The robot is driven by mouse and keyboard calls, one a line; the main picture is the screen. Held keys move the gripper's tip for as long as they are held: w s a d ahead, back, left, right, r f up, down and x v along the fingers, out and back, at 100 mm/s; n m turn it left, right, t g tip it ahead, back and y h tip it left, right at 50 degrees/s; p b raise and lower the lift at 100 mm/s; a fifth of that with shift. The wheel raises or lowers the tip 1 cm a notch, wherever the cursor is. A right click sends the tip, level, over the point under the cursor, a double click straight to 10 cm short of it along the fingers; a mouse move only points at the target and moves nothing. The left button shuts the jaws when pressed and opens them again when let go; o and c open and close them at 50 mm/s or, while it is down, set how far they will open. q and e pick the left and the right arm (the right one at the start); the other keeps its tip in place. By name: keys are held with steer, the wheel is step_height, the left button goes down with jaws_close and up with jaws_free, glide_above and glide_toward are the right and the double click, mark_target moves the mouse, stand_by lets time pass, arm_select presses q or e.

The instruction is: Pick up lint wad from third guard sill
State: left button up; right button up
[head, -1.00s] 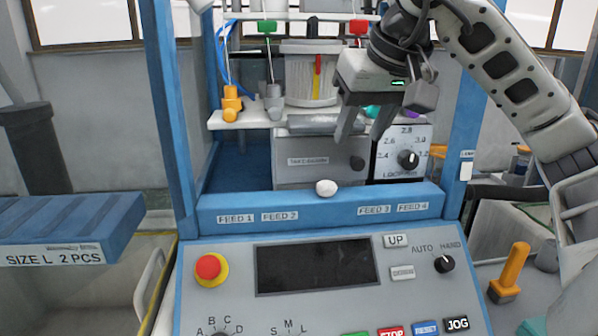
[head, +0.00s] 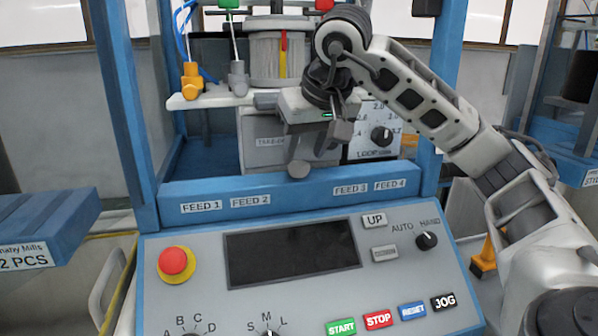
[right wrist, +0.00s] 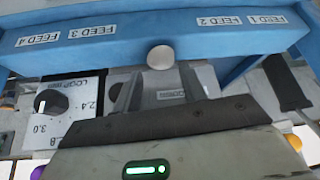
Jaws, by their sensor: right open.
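The lint wad (head: 299,170) is a small pale grey round lump on the blue sill (head: 222,188), between the FEED 2 and FEED 3 labels. My right gripper (head: 307,156) is open, just above and behind the wad, pointing down. In the right wrist view the wad (right wrist: 160,57) shows at the tips of the open fingers (right wrist: 161,75), roughly centred between them. Nothing is held. I cannot tell whether a finger touches the wad. My left gripper is in neither view.
The control panel (head: 205,290) with a red button (head: 173,260) and dark screen (head: 290,252) slopes in front of the sill. Blue uprights (head: 122,100) stand at both sides. A grey box (head: 262,150) and the loop dial (head: 381,137) stand behind the sill.

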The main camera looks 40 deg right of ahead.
mark_target(300, 163)
steer(key=x, duration=0.3)
steer(key=shift+w+f, duration=0.15)
steer(key=shift+f, duration=0.1)
steer(key=c, duration=0.8)
